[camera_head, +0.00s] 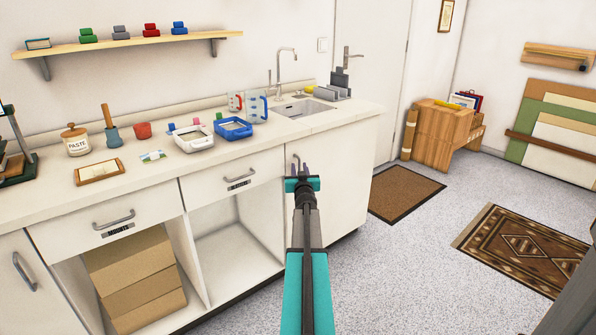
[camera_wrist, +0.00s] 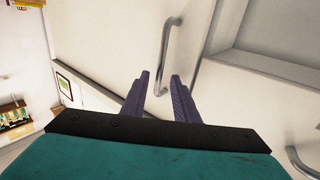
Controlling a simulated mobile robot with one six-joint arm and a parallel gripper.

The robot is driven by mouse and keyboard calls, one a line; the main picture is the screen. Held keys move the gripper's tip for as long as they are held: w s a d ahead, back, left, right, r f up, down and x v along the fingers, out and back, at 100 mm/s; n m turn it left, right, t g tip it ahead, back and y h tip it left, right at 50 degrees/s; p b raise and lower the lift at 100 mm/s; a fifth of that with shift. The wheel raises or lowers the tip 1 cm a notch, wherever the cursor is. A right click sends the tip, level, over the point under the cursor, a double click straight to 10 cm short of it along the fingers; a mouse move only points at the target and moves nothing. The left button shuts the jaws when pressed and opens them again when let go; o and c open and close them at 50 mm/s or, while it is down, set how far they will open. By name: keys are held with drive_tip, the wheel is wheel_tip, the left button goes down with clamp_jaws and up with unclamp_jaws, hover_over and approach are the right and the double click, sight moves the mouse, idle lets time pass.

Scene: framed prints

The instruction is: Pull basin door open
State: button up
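The basin door (camera_head: 345,185) is the white cabinet front under the sink (camera_head: 303,107); it looks shut. Its bar handle (camera_head: 296,160) is grey metal and upright, near the door's left edge. The handle (camera_wrist: 168,50) also shows in the wrist view, just ahead of my fingers, with its lower end seen in the gap between them. My gripper (camera_head: 303,172) is in front of the door at handle height. In the wrist view my gripper (camera_wrist: 160,76) has its two purple fingers apart with nothing clamped. I cannot tell whether the fingertips reach around the bar.
Left of the door are drawers over open compartments, one holding cardboard boxes (camera_head: 135,275). The counter (camera_head: 345,118) above carries trays, jugs and a paste jar. A brown doormat (camera_head: 405,193) and a patterned rug (camera_head: 525,245) lie on the floor to the right, which is otherwise clear.

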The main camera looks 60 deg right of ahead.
drive_tip(key=shift+w+d, duration=0.1)
drive_tip(key=shift+d, duration=0.05)
clamp_jaws()
drive_tip(key=shift+w, duration=0.15)
idle(1.3)
drive_tip(key=shift+a, duration=0.25)
drive_tip(key=shift+d, duration=0.1)
